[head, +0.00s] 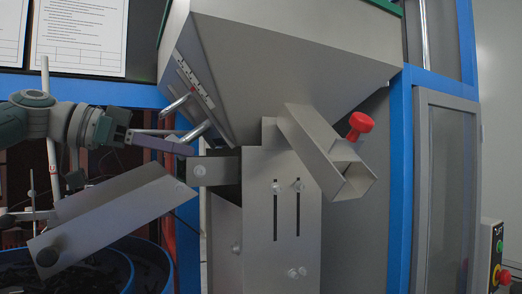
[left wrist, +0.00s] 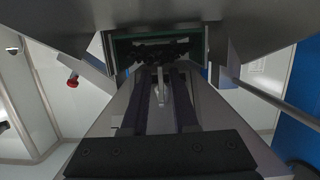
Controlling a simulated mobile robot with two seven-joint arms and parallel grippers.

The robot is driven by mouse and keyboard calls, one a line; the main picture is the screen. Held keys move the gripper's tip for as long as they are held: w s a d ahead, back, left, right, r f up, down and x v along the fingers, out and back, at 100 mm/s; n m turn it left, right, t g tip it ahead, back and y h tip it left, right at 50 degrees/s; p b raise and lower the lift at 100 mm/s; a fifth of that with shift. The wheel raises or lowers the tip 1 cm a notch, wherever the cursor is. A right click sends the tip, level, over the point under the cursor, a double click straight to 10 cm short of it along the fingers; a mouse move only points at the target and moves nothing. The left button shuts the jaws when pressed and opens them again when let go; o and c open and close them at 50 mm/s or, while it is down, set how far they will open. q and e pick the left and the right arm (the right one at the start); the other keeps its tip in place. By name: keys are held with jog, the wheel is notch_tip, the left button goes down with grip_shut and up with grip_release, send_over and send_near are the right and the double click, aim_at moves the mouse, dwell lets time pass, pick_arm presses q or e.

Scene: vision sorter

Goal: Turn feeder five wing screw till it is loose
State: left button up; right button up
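Two silver bent metal rods, an upper one (head: 176,103) and a lower one (head: 195,131), stick out from the left face of the grey hopper (head: 290,60) in the head view. They look like the wing screw's handles, but I cannot tell for sure. My left gripper (head: 184,142) points right, with its purple fingers at the lower rod. In the left wrist view my left gripper (left wrist: 163,74) has its two fingers apart, and a silver rod (left wrist: 161,90) stands between them with gaps visible on both sides. Contact cannot be made out. My right gripper is not in view.
A slanted grey chute (head: 115,217) lies just below my left gripper, over a blue round bin (head: 150,262). A square chute (head: 325,150) with a red knob (head: 361,122) sits to the right. A blue frame post (head: 400,170) stands beyond it.

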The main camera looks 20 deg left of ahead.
pick_arm(q)
jog(key=shift+o, duration=0.5)
jog(key=shift+s+a+f+b, duration=0.1)
jog(key=shift+s+a+b, duration=0.15)
jog(key=shift+a+b, duration=0.05)
jog(key=b+v, duration=0.3)
jog(key=v, duration=0.6)
jog(key=shift+b, duration=0.35)
